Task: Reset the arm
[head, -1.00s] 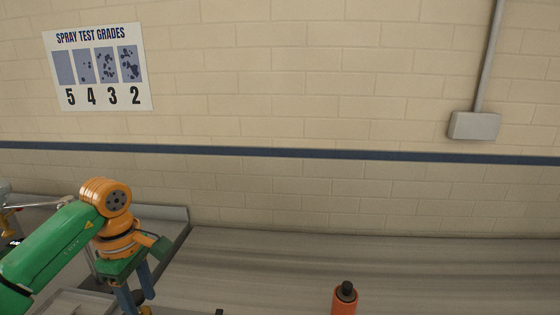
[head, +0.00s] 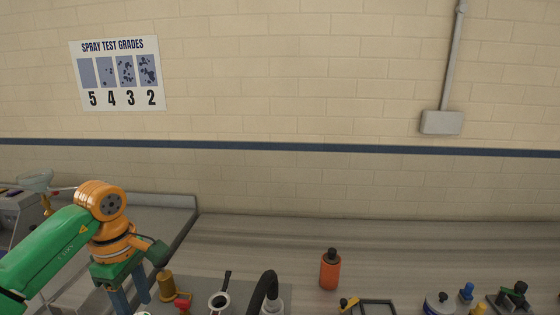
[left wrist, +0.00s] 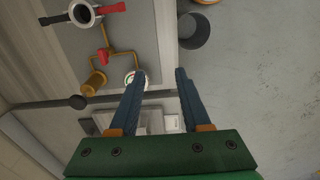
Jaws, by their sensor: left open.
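My left arm, green with an orange wrist, comes in from the left in the head view. Its gripper (head: 131,300) points down over the left part of the bench, with the blue fingers partly cut off by the bottom edge. In the left wrist view the two blue fingers (left wrist: 160,76) are apart with nothing between them. A gauge with a brass pipe fitting (left wrist: 103,60) lies beyond the fingertips, and a dark cup (left wrist: 194,30) stands to the right. My right arm is not in view.
On the bench (head: 250,230) stand an orange bottle (head: 330,271), a black hose (head: 262,290), a ring holder with a black handle (head: 219,300), a red-handled brass valve (head: 182,303) and several small items at right. The back wall carries a spray test chart (head: 118,73) and a grey box (head: 441,122).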

